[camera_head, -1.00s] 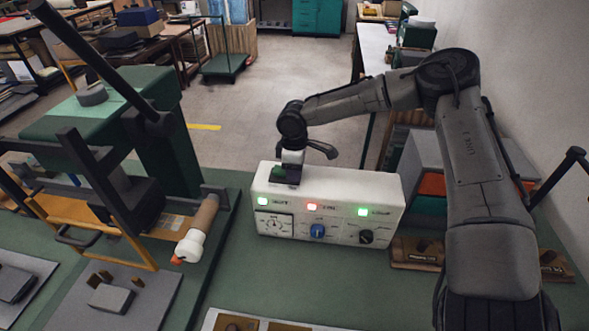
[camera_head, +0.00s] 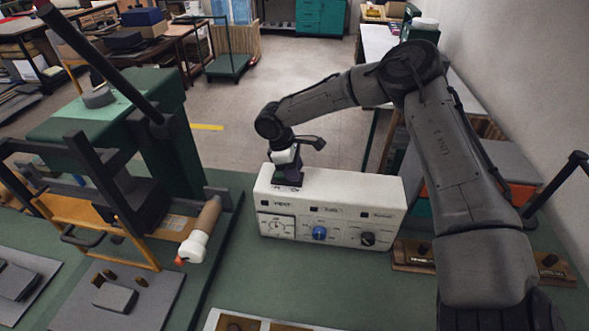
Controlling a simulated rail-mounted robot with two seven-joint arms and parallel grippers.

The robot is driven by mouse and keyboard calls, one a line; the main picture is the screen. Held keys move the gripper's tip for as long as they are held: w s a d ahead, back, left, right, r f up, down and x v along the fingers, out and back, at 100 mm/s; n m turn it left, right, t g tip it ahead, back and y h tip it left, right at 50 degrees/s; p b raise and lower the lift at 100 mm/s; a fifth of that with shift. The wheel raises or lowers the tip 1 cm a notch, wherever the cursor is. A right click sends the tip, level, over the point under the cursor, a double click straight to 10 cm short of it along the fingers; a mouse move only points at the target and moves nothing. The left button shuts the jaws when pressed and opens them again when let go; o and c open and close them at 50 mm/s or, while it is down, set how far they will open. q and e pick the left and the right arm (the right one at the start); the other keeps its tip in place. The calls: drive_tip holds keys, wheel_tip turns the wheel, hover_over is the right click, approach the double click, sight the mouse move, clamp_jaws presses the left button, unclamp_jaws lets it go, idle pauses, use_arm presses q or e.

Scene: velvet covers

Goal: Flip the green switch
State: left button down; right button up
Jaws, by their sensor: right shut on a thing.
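A white control box (camera_head: 335,205) stands on the green bench, with a dial, a blue knob (camera_head: 319,233) and a black knob (camera_head: 367,239) on its front. The three small label windows along its front are dark. The switch housing (camera_head: 285,183) is dark and sits on the box's top at the left end. My right gripper (camera_head: 288,176) points down onto this housing and is shut on the switch there. The gripper largely hides the switch, and its green colour hardly shows. My left gripper is not in view.
A green press with a long dark lever (camera_head: 105,70) stands at the left. A roller with a white end (camera_head: 192,246) lies left of the box. A wooden block with knobs (camera_head: 415,254) lies at the right.

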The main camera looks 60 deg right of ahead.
sight(279, 173)
drive_tip(key=o, duration=0.9)
drive_tip(key=shift+w+r, duration=0.2)
drive_tip(key=shift+r, duration=0.35)
drive_tip(key=p+v, duration=0.1)
drive_tip(key=v, duration=1.1)
drive_tip(key=shift+a+r, duration=0.15)
drive_tip(key=shift+r, duration=0.2)
